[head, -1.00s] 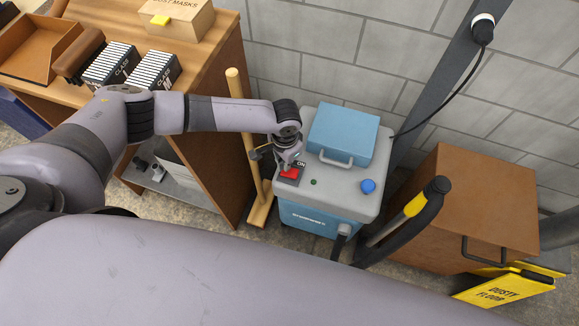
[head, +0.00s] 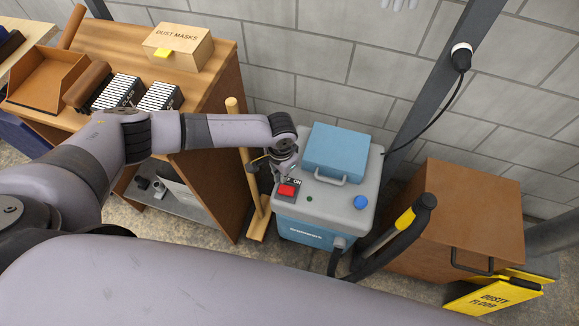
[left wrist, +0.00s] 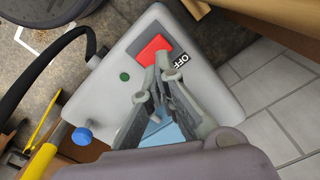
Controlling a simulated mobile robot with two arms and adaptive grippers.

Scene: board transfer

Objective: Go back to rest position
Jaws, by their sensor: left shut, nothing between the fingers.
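My left gripper (head: 282,172) is shut and empty beside the red switch (head: 286,190) on top of the grey and blue machine (head: 328,202). In the left wrist view the closed fingers (left wrist: 163,72) are in front of the red switch (left wrist: 150,50), with an "OFF" label beside it. I cannot tell whether the fingertips touch the switch. A green light (head: 309,199) and a blue knob (head: 361,202) are on the same top panel. My right gripper is not in view.
A wooden shelf (head: 215,110) with a dust mask box (head: 178,47) stands left. A wooden pole (head: 243,150) leans between it and the machine.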

